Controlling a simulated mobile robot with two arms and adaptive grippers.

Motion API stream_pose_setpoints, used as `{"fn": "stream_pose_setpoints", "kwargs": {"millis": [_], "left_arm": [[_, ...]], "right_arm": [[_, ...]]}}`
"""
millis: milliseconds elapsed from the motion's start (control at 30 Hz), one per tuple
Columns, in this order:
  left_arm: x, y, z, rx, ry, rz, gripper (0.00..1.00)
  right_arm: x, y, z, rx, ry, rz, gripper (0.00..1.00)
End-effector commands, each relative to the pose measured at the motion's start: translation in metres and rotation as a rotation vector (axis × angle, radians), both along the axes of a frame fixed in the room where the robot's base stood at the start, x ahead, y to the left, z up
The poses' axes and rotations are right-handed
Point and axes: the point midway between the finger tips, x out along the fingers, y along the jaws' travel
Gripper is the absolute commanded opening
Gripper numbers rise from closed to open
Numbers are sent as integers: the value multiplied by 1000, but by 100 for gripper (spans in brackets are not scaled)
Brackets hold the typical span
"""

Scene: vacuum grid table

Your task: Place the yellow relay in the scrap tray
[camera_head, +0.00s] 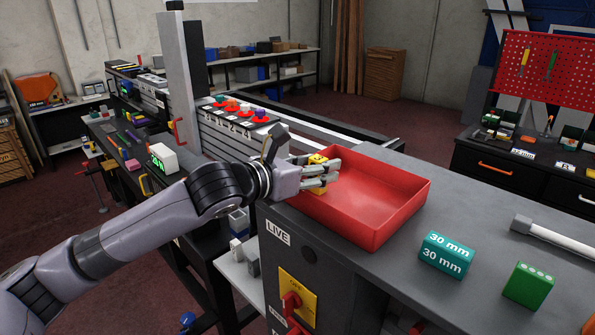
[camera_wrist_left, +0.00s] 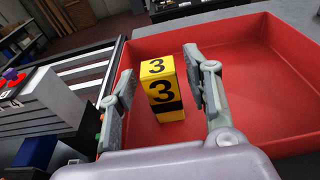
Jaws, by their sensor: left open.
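The yellow relay (camera_wrist_left: 163,92), a block with a black band and the number 3 on it, stands upright in the red scrap tray (camera_wrist_left: 262,55) in the left wrist view. In the head view the relay (camera_head: 317,160) shows partly behind the fingers, at the left end of the tray (camera_head: 375,240). My left gripper (camera_head: 334,172) is open over that end of the tray. In the left wrist view its fingers (camera_wrist_left: 160,85) stand apart on either side of the relay, with a gap visible to the left. The relay's base appears to rest on the tray floor. My right gripper is not seen.
A teal 30 mm block (camera_head: 446,256) and a green block (camera_head: 528,285) stand on the grey bench top right of the tray. A grey-white bar (camera_head: 555,238) lies behind them. A rack of several coloured relays (camera_head: 240,110) stands beyond the gripper. The tray's right part is empty.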

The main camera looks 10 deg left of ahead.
Motion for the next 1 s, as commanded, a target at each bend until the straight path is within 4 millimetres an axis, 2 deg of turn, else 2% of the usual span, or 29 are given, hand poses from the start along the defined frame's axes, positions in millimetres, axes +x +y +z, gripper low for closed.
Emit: {"fn": "stream_pose_setpoints", "kwargs": {"millis": [233, 500, 700, 1000], "left_arm": [[-39, 30, 7, 3, -4, 3, 45], [-77, 57, 18, 1, -1, 3, 45], [-89, 64, 22, 0, -1, 1, 45], [-90, 65, 22, -1, 1, 0, 45]], "right_arm": [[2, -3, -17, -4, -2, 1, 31], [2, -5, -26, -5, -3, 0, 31], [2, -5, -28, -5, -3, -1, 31], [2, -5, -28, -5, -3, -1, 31]]}}
